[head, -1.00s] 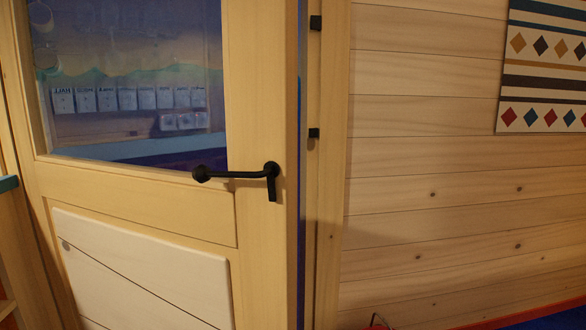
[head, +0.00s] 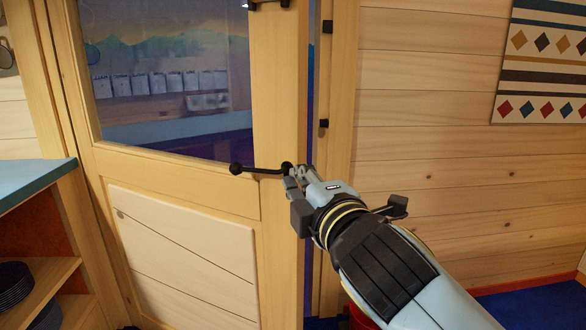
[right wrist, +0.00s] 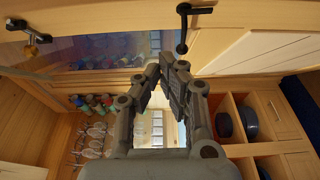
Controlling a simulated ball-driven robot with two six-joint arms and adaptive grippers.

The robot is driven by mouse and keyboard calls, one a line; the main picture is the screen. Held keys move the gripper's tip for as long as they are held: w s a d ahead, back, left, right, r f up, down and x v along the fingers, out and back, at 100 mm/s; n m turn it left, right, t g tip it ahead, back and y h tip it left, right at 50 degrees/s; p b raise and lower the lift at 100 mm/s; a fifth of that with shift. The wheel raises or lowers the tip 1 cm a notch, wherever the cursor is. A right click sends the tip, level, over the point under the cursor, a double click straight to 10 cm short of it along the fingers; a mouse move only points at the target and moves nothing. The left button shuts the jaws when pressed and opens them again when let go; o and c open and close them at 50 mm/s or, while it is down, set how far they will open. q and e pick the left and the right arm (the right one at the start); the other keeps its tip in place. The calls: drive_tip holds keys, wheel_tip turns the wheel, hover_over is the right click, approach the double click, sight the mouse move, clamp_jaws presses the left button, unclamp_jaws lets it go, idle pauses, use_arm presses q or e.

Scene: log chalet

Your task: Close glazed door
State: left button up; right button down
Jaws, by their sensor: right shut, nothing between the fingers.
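In the right wrist view the handle (right wrist: 184,28) is at the top, beyond the fingertips. My right gripper (head: 294,176) is shut and empty, in front of the handle's right end; I cannot tell whether it touches. Its fingers (right wrist: 166,66) meet in the right wrist view. My left gripper is out of view.
A shelf unit with a teal top (head: 30,180) and dark plates (head: 12,285) stands left of the door. A door frame (head: 340,150) with black fittings and a plank wall (head: 430,180) are to the right. The wrist view shows bowls (right wrist: 247,122) on shelves.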

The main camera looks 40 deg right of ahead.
approach(283, 147)
drive_tip(key=w+a, duration=0.2)
drive_tip(key=w, duration=0.1)
drive_tip(key=d, duration=0.1)
drive_tip(key=w+d, duration=0.1)
drive_tip(key=d, duration=0.1)
drive_tip(key=shift+w, duration=0.2)
drive_tip(key=shift+w+d, duration=0.2)
drive_tip(key=shift+d, duration=0.05)
